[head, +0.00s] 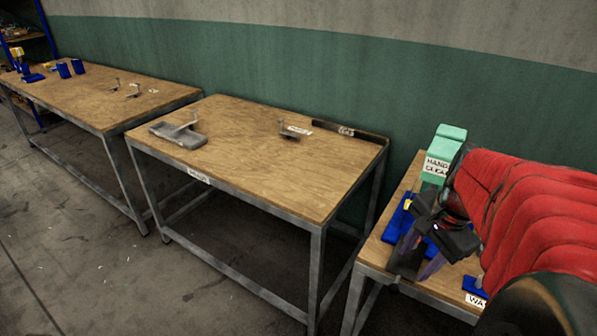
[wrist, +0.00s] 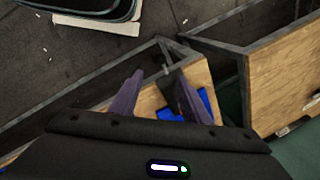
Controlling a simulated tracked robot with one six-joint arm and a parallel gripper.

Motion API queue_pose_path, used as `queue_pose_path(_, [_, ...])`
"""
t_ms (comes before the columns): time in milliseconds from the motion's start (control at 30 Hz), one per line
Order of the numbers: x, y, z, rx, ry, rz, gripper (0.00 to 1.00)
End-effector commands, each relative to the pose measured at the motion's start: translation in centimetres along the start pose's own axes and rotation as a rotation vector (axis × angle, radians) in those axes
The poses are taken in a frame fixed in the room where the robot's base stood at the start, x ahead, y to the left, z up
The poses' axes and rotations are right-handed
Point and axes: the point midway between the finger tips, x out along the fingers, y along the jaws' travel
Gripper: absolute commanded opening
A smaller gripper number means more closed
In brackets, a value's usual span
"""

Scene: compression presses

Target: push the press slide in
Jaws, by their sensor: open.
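The press on the right bench shows as a green block (head: 447,140) with a "HANDS CLEAR" label and blue parts (head: 398,218) at its foot. My gripper (head: 420,262) is in front of it, low over the bench's near left edge, and hides much of the press. The slide cannot be told apart clearly. In the wrist view my gripper (wrist: 157,97) has its two purple fingers spread, with bare wood and blue parts (wrist: 168,115) showing between and beyond them. A dark grey piece (wrist: 171,72) is near the right fingertip. Contact cannot be told.
The right bench (head: 374,258) has a metal edge near my gripper. A middle bench (head: 270,185) holds a grey metal part (head: 180,136) and small fittings, with much bare wood. A far left bench (head: 100,112) carries blue blocks. A green wall stands behind.

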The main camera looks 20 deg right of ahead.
Motion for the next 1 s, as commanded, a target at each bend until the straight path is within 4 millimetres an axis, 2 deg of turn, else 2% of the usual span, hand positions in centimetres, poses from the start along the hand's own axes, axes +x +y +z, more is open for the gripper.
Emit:
queue_pose_path(167, [0.2, 0.0, 0.0, -0.002, 0.0, 0.0, 0.43])
queue_pose_path(367, [1.6, 0.0, 0.0, -0.003, -0.001, 0.001, 0.43])
queue_pose_path(1000, [10.9, 0.1, 0.1, -0.003, -0.002, 0.002, 0.43])
